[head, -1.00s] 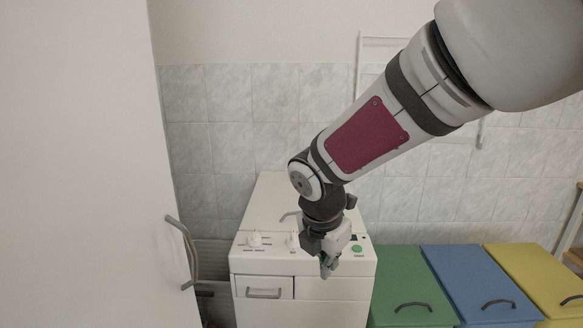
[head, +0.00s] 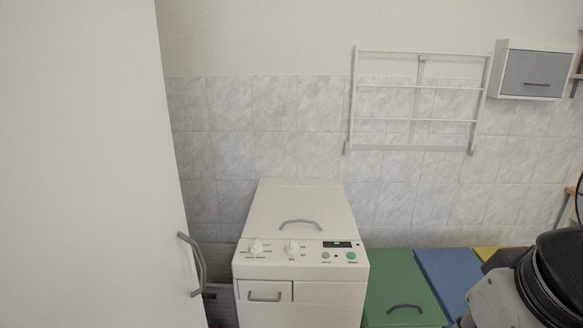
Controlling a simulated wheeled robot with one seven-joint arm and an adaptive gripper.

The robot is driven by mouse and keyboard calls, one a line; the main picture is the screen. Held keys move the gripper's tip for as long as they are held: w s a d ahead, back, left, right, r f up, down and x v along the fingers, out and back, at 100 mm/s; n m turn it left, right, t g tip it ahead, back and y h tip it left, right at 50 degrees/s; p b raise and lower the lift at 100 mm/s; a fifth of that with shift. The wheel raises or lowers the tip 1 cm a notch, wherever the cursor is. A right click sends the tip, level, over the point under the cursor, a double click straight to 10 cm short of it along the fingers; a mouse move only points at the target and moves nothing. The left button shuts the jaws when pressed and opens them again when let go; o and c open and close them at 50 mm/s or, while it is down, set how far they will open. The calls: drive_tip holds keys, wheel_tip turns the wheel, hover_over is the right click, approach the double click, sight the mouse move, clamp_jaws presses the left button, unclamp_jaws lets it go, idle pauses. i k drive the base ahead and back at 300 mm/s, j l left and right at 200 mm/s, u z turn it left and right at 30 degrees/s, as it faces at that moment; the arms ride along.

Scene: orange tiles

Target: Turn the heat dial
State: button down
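A white top-loading machine (head: 300,210) stands against the tiled wall. Its front panel bears two white dials, a left dial (head: 256,246) and a right dial (head: 292,247). The printed marks around them are too small to read, so I cannot tell which is the heat dial. To their right are a small dark display (head: 338,244), a grey button (head: 326,255) and a green button (head: 351,256). Nothing covers the panel. Part of my arm shows at the lower right, apart from the machine; my gripper cannot be made out.
A tall white door or panel (head: 85,160) with a grey handle (head: 195,264) fills the left. Green (head: 385,275) and blue (head: 440,272) lidded bins stand right of the machine. A white rack (head: 418,120) and a small cabinet (head: 531,70) hang above.

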sight(293, 248)
drive_tip(key=i, duration=0.85)
